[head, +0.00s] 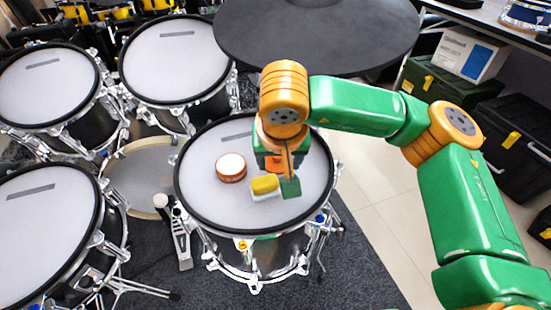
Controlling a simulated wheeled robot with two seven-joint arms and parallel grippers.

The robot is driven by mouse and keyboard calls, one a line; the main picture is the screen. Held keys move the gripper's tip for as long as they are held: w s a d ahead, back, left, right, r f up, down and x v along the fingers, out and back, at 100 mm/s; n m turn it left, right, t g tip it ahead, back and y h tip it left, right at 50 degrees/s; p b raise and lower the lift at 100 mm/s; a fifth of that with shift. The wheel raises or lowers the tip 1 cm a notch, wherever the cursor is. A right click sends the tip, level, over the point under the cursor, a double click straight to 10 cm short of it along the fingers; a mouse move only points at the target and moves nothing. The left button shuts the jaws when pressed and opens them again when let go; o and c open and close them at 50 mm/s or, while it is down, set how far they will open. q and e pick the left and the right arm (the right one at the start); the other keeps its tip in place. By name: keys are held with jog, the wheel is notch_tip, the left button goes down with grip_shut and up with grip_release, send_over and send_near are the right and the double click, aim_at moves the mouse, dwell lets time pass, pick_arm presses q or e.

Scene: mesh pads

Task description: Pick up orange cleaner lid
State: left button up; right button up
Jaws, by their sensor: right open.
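A round, low piece with an orange-brown side and a pale top (231,167) lies on the drum's mesh head, left of my right gripper; it best fits the orange cleaner lid, though I cannot be sure. My right gripper (281,175) points down over the same drum and is open. One green fingertip shows low at the right; the rest of the jaw is partly hidden by the wrist. A yellow block on a white base (264,185) lies just left of that fingertip. A small orange patch shows between the gripper parts; I cannot tell what it is. My left gripper is not in view.
The drum (200,205) has a raised black rim. Other drums (175,58) stand left and behind, and a dark round pad (318,35) hangs over the back. Bins and a box (465,52) stand at right. The drum head's left part is clear.

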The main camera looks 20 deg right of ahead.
send_over(278, 169)
jog(key=shift+f, duration=0.35)
jog(key=x, duration=0.4)
jog(key=shift+w+f+b, duration=0.15)
jog(key=shift+f+b, duration=0.15)
jog(key=shift+b, duration=0.05)
jog(key=shift+r, duration=0.1)
grip_shut()
